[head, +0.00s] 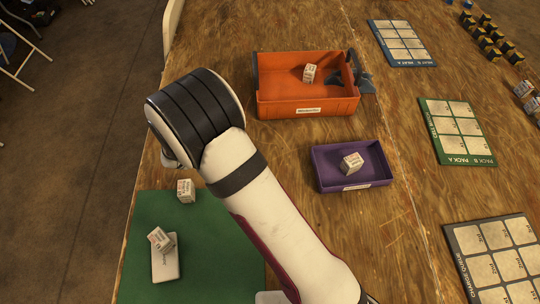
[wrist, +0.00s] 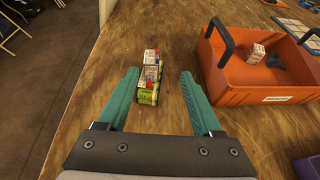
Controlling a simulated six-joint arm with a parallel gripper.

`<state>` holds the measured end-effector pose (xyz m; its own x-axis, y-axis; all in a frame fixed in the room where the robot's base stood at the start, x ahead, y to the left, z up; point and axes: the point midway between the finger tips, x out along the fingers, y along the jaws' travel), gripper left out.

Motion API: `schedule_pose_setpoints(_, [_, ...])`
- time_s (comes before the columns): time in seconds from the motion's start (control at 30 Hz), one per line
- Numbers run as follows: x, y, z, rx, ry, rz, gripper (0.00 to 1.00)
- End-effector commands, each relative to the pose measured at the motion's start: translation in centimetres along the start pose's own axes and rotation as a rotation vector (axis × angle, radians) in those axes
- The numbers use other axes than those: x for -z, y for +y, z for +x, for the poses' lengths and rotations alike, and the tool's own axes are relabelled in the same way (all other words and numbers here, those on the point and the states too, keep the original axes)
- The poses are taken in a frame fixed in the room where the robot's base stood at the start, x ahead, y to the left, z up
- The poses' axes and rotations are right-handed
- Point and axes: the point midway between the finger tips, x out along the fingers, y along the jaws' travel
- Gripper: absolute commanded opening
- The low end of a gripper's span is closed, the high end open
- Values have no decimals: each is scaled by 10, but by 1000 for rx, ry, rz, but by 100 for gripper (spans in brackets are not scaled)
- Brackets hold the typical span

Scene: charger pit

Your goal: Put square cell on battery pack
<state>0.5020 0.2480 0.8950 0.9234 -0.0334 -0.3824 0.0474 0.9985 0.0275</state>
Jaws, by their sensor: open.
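A small green block with dark parts (wrist: 147,92) stands on the wooden table in the wrist view, with a white printed cube (wrist: 150,60) on or right against its top. I take them for the battery pack and square cell, but cannot be sure. My gripper (wrist: 158,74) is open, with its teal fingers on either side of the green block and a gap on both sides. It holds nothing. In the head view my arm hides the fingers and the block. Other white printed cubes lie on the green mat (head: 185,191) and on a white flat case (head: 166,262).
An orange bin (head: 308,111) with a cube inside stands right of my gripper. A purple tray (head: 330,185) holds another cube. Labelled boards, including a charge queue board (head: 462,243), lie farther right.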

Motion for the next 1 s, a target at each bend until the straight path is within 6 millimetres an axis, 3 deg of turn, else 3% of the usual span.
schedule_pose_setpoints(0.07, [-29, -45, -5, 124, -14, 169, 67])
schedule_pose_setpoints(0.17, [-69, -159, -43, 448, -60, 622, 67])
schedule_pose_setpoints(0.2, [-74, -209, -73, 608, -91, 851, 67])
schedule_pose_setpoints(0.27, [-66, -273, -132, 861, -147, 1218, 67])
schedule_pose_setpoints(0.3, [-50, -303, -177, 1038, -191, 1479, 67])
schedule_pose_setpoints(0.37, [-17, -322, -247, 1307, -257, 1876, 67])
schedule_pose_setpoints(0.4, [4, -317, -285, 1472, -289, 2117, 67])
schedule_pose_setpoints(0.47, [28, -295, -326, 1682, -313, 2417, 67])
schedule_pose_setpoints(0.5, [37, -278, -344, -1782, 311, -2550, 67])
schedule_pose_setpoints(0.6, [47, -243, -368, -1620, 233, -2293, 67])
schedule_pose_setpoints(0.7, [48, -230, -374, -1566, 199, -2201, 67])
schedule_pose_setpoints(1.0, [47, -229, -374, -1566, 194, -2200, 67])
